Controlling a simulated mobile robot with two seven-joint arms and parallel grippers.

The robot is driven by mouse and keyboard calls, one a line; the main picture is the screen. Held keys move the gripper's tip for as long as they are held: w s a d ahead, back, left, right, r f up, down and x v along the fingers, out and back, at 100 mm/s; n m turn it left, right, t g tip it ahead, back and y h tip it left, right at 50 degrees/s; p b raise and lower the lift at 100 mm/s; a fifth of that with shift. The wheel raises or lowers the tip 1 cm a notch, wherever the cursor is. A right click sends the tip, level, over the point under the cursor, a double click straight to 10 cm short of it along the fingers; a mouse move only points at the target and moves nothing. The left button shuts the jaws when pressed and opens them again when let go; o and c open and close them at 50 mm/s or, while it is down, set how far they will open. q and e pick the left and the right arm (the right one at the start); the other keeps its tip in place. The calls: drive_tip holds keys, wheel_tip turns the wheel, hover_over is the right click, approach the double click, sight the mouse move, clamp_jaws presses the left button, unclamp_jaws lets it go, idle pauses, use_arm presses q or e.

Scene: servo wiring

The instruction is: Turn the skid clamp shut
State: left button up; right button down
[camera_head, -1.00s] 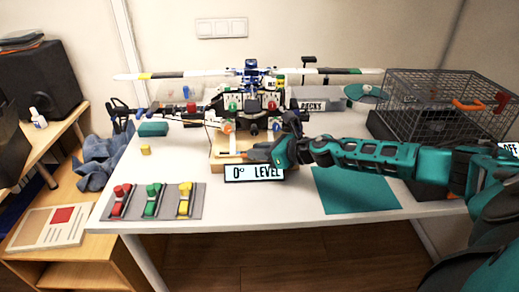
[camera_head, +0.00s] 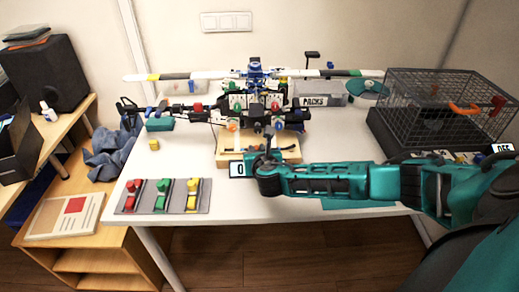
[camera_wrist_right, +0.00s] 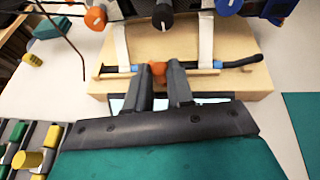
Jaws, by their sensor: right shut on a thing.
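The helicopter model (camera_head: 255,98) stands on a pale wooden stand (camera_head: 226,161) in the middle of the white table. In the right wrist view, the stand (camera_wrist_right: 240,78) carries a dark skid rod with blue parts (camera_wrist_right: 213,66) along its near side. A small orange-red knob (camera_wrist_right: 158,68), apparently the skid clamp, sits at this rod. My right gripper (camera_wrist_right: 158,80) is shut on the knob, its two dark fingers coming from the near side. In the head view my right gripper (camera_head: 263,157) is at the stand's front edge; the knob is hidden there. My left gripper is not in view.
A level sign (camera_head: 237,169) is mostly covered by my right arm. Red, green and yellow switches on a grey plate (camera_head: 151,210) are at the front left. A wire cage (camera_head: 450,100) stands at the right. A teal mat (camera_wrist_right: 303,110) lies right of the stand.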

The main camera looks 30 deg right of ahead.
drive_tip(key=m+g+h, duration=0.2)
drive_tip(key=m+h, duration=0.1)
drive_tip(key=a+m+g+h, duration=0.1)
drive_tip(key=m+g, duration=0.1)
drive_tip(key=shift+w+a+f+h, duration=0.1)
drive_tip(key=shift+w+f+h, duration=0.1)
drive_tip(key=shift+w+h, duration=0.15)
drive_tip(key=shift+w+m+g+h, duration=0.15)
drive_tip(key=shift+m+g+h, duration=0.8)
drive_tip(key=shift+m+g, duration=0.55)
drive_tip(key=c, duration=1)
unclamp_jaws()
drive_tip(key=shift+w+r, duration=0.1)
drive_tip(key=v, duration=1.3)
